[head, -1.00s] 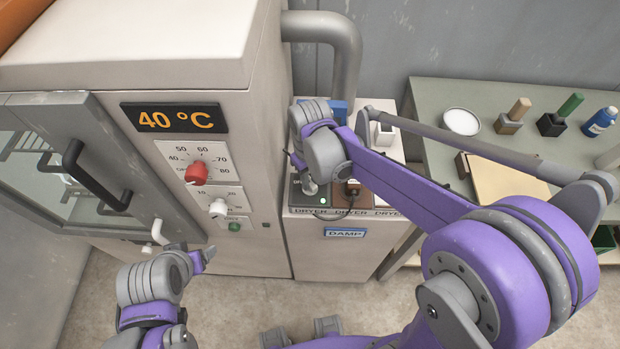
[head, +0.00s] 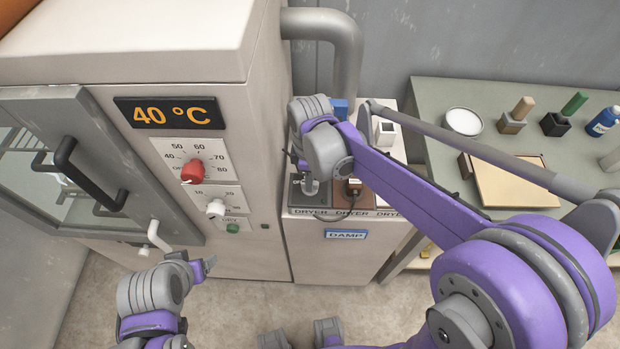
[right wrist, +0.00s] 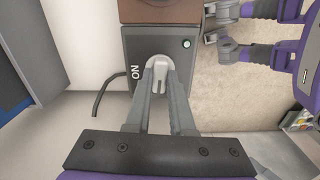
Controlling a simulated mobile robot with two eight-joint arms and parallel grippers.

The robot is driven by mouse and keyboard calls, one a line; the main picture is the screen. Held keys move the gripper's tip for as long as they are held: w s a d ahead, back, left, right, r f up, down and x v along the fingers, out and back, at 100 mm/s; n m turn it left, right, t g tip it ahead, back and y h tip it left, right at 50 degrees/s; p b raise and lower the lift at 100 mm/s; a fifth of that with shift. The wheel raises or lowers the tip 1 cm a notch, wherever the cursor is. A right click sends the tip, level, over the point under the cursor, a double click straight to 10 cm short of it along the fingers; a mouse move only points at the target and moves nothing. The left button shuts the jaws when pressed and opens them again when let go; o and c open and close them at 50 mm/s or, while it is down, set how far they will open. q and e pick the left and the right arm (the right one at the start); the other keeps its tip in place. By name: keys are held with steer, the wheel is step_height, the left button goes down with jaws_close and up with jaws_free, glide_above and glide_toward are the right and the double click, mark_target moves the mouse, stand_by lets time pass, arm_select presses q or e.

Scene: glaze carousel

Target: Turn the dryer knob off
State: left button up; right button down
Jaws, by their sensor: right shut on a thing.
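A dark grey switch box (right wrist: 130,65) labelled ON, with a pale grey knob (right wrist: 157,70) and a small pale green lamp (right wrist: 187,43), shows in the right wrist view. My right gripper (right wrist: 165,90) is shut on this knob. In the head view, the box (head: 296,196) stands on the cabinet over a DRYER label, and my right gripper (head: 310,182) partly hides it. My left gripper (head: 203,266) is low in front of the kiln-like cabinet, near its white door lever; its jaws are unclear.
The tall cabinet (head: 170,60) has a 40 °C display (head: 166,112), a red dial (head: 193,171) and a white knob (head: 216,208). A brown box (head: 353,187) adjoins the grey one. A green table (head: 440,110) with tools and a bottle (head: 603,121) stands right.

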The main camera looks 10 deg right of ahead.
steer(key=shift+n, duration=0.6)
steer(key=c, duration=0.8)
jaws_free()
steer(key=shift+r, duration=0.1)
step_height(320, 180, up, 11)
steer(key=shift+f+p, duration=0.15)
steer(key=shift+p, duration=0.15)
